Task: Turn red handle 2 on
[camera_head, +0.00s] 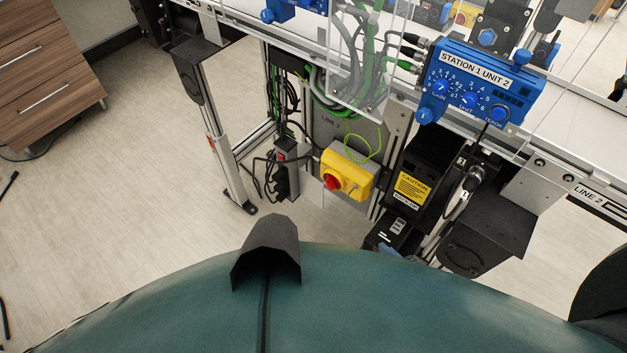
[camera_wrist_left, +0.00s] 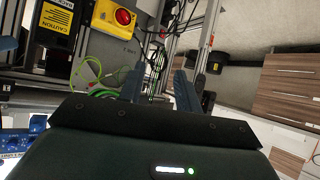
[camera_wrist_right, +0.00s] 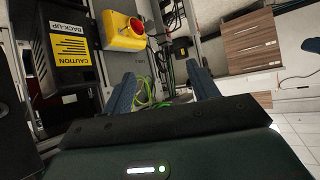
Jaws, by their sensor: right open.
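The red handle (camera_head: 334,182) is a round knob on the front of a yellow switch box (camera_head: 352,176), mounted on a grey panel below the conveyor marked with a LINE label. The red handle also shows in the left wrist view (camera_wrist_left: 123,17) and in the right wrist view (camera_wrist_right: 137,26), near the top. I cannot tell which way it is turned. My left gripper (camera_wrist_left: 160,70) has its fingers apart with nothing between them. My right gripper (camera_wrist_right: 161,72) has its fingers wide apart and is empty. Both are apart from the handle, and neither shows in the head view.
A black power supply (camera_head: 412,180) with a yellow caution label stands right of the switch box. A black power strip (camera_head: 286,170) and cables hang to its left. A blue control unit (camera_head: 478,82) sits above on the conveyor edge.

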